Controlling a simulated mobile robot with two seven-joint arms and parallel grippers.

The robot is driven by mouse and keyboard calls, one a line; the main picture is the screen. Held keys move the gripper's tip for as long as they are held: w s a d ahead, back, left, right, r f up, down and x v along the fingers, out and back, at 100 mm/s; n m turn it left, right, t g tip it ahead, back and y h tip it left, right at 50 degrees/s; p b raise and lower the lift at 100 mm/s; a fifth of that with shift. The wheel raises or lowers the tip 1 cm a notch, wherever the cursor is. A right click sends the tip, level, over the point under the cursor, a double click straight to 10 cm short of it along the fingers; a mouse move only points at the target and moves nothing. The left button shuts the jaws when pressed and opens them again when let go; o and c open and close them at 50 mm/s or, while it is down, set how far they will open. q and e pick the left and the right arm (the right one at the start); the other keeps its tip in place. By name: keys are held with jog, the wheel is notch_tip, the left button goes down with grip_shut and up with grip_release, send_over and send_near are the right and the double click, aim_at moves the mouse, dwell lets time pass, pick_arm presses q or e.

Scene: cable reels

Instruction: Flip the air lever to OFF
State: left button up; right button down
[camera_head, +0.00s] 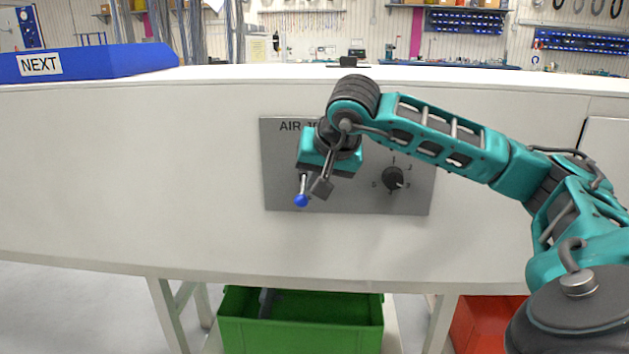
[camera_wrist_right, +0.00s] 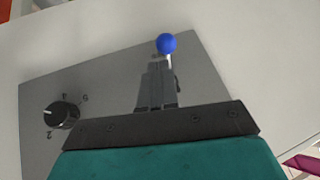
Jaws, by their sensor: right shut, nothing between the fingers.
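The air lever (camera_head: 302,190) is a short metal rod with a blue ball tip, on a grey panel (camera_head: 278,165) set in the white front of the bench. In the head view its ball points down; it also shows in the right wrist view (camera_wrist_right: 167,44). My right gripper (camera_head: 321,187) is shut and empty, just to the right of the lever in the head view. In the right wrist view its fingers (camera_wrist_right: 155,75) reach close to the lever; I cannot tell whether they touch. My right wrist hides the lever's upper part and much of the panel lettering. My left gripper is not in view.
A black rotary knob (camera_head: 393,178) with numbers sits on the panel's right side. A blue box marked NEXT (camera_head: 90,62) lies on the bench top at left. A green crate (camera_head: 300,335) and a red crate (camera_head: 482,325) stand below the bench.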

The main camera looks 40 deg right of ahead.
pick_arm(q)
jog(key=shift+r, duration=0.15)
pick_arm(e)
jog(key=shift+r, duration=0.15)
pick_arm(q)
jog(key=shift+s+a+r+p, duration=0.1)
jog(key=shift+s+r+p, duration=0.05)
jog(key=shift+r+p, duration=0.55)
pick_arm(e)
jog(key=shift+r, duration=0.7)
pick_arm(q)
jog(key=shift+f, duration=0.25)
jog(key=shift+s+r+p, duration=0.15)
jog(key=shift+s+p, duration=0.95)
jog(key=shift+p, duration=0.05)
pick_arm(e)
jog(key=s+a+r, duration=0.2)
jog(key=s+r, duration=0.6)
jog(key=s, duration=0.2)
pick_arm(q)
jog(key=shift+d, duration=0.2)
